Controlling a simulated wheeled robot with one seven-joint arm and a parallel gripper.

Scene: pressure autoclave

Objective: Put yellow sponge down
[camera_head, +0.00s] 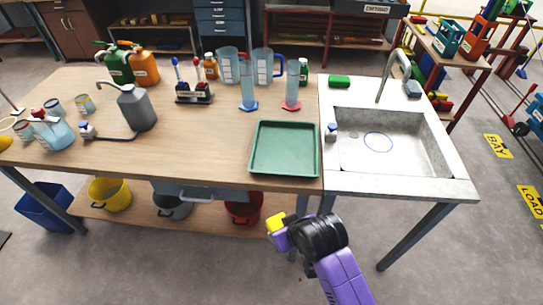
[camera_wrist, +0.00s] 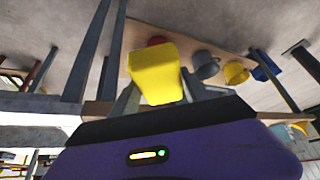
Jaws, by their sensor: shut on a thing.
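The yellow sponge (camera_head: 276,224) is in my gripper (camera_head: 284,231), in front of the table's front edge and below the tabletop. In the wrist view the yellow sponge (camera_wrist: 156,72) sits between the two grey fingers of my gripper (camera_wrist: 160,98), which are shut on it. The gripper is in open air and the sponge touches no surface that I can see. The lower part of the sponge is hidden by the gripper body in the wrist view.
A green tray (camera_head: 284,171) lies empty at the table's front right. A sink (camera_head: 455,181) stands to its right, with a green sponge (camera_head: 339,81) behind its basin. Bottles and measuring jugs stand farther back. Buckets, including a red bucket (camera_head: 243,209), stand on the lower shelf.

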